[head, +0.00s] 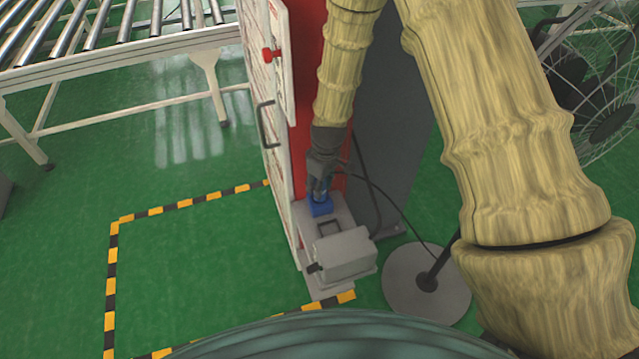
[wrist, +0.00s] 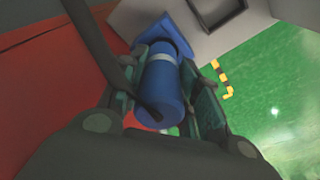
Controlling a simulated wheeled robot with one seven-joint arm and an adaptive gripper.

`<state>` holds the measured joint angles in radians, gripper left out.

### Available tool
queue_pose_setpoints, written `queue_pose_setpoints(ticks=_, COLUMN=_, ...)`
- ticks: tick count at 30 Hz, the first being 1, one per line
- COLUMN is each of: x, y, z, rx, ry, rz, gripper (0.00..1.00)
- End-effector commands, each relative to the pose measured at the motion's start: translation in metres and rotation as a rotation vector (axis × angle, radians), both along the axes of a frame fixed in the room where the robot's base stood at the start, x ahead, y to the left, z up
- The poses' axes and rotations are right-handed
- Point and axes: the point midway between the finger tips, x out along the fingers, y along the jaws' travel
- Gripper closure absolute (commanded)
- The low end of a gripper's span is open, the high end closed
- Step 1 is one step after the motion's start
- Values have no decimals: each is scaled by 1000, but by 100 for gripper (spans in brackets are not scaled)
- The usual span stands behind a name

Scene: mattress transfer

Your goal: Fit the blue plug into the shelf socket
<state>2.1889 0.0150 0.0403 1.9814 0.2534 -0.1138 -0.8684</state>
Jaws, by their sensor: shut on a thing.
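My gripper (head: 319,190) points down over the grey shelf (head: 312,212) and is shut on the blue plug (wrist: 162,88). The plug is a blue cylinder with a pale band, lying between the two fingers in the wrist view. At its far end is a wider blue square piece (wrist: 177,34), which also shows in the head view (head: 321,207) close to the shelf top. I cannot tell whether this piece is part of the plug or fixed to the shelf, nor whether it touches. A dark-rimmed square opening (wrist: 216,12) in the shelf lies beside it.
A grey box (head: 343,255) stands on the shelf's near end. A red cabinet (head: 305,100) with a white panel door (head: 275,140) rises behind. A black cable hangs near my gripper. A round stand base (head: 410,283) is right. Green floor lies open left.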

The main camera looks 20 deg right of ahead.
Motion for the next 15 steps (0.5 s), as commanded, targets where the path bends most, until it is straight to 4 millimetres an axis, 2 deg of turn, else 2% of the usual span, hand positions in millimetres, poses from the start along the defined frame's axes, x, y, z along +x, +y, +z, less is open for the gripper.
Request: queue_pose_setpoints(ticks=15, x=0, y=0, z=-10, rx=0, ry=0, rz=0, gripper=99)
